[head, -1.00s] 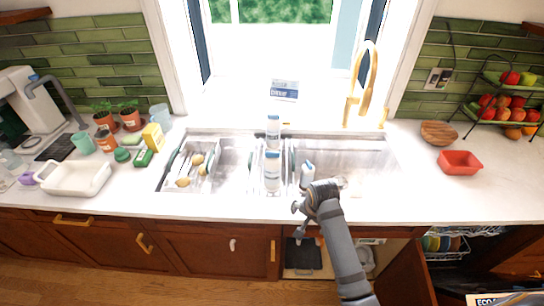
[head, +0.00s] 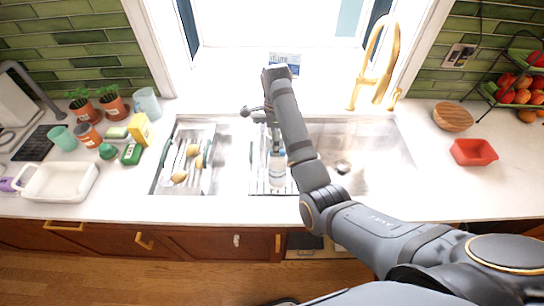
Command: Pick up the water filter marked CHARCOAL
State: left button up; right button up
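One white water filter (head: 277,172) with a blue-grey label stands on the rack in the middle of the sink. The writing on it is too small to read, so I cannot tell which is marked CHARCOAL. My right arm reaches in from the lower right across the sink. Its gripper (head: 257,113) is at the back middle of the sink, beyond the visible filter. The arm covers the area around it, and whether its fingers are open or shut on something does not show. My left gripper is out of view.
A gold faucet (head: 378,65) rises at the back right. A white and blue box (head: 284,62) stands on the window sill behind my gripper. A dish rack with yellow items (head: 180,177) fills the left basin. A red bowl (head: 473,152) sits on the right counter.

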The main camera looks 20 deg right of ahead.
aim_at(277, 161)
jog(key=shift+s, duration=0.3)
jog(key=shift+s+f+b, duration=0.25)
jog(key=shift+s+b, duration=0.35)
jog(key=shift+s+f+b, duration=0.2)
jog(key=shift+s+b, duration=0.4)
jog(key=f+b, duration=0.1)
jog(key=f, duration=0.1)
jog(key=w+f+b, duration=0.1)
jog(key=f+b, duration=0.1)
jog(key=shift+w, duration=0.35)
jog(key=shift+s+f+p, duration=0.1)
jog(key=shift+p, duration=0.25)
jog(key=f, duration=0.1)
jog(key=f+p, duration=0.1)
jog(key=f, duration=0.2)
jog(key=shift+s+d+f+p, duration=0.1)
jog(key=shift+s+d+p, duration=0.1)
jog(key=shift+s+p, duration=0.2)
jog(key=shift+w+f, duration=0.2)
jog(key=shift+w, duration=0.05)
jog(key=shift+s+r, duration=0.15)
jog(key=c, duration=0.6)
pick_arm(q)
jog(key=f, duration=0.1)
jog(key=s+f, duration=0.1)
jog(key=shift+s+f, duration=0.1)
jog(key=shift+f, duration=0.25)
pick_arm(e)
jog(key=c, duration=1)
